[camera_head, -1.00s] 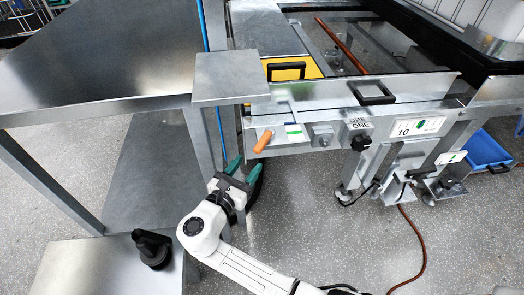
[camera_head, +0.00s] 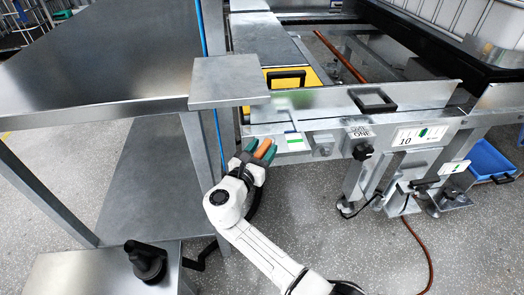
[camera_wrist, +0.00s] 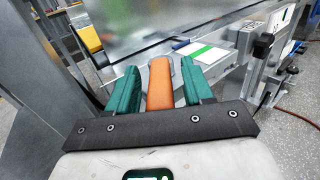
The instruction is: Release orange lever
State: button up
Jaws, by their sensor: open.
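The orange lever (camera_head: 265,148) sticks out from the front of the steel washer frame, below the small steel shelf. In the wrist view the orange lever (camera_wrist: 160,85) stands between the two green fingers, with a gap on each side. My gripper (camera_head: 260,151) is open around the lever. In the wrist view my gripper (camera_wrist: 161,90) shows both fingers apart, neither visibly pressing on the lever. The lever's far end meets a grey metal mount, partly hidden.
A steel table (camera_head: 100,60) stands at the left, with a small steel shelf (camera_head: 228,80) above the lever. A black knob (camera_head: 362,151) and a label with "10" (camera_head: 420,135) are to the right. A blue bin (camera_head: 490,160) is at far right. Open floor lies below.

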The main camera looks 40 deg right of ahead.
grip_shut()
dwell(0.4)
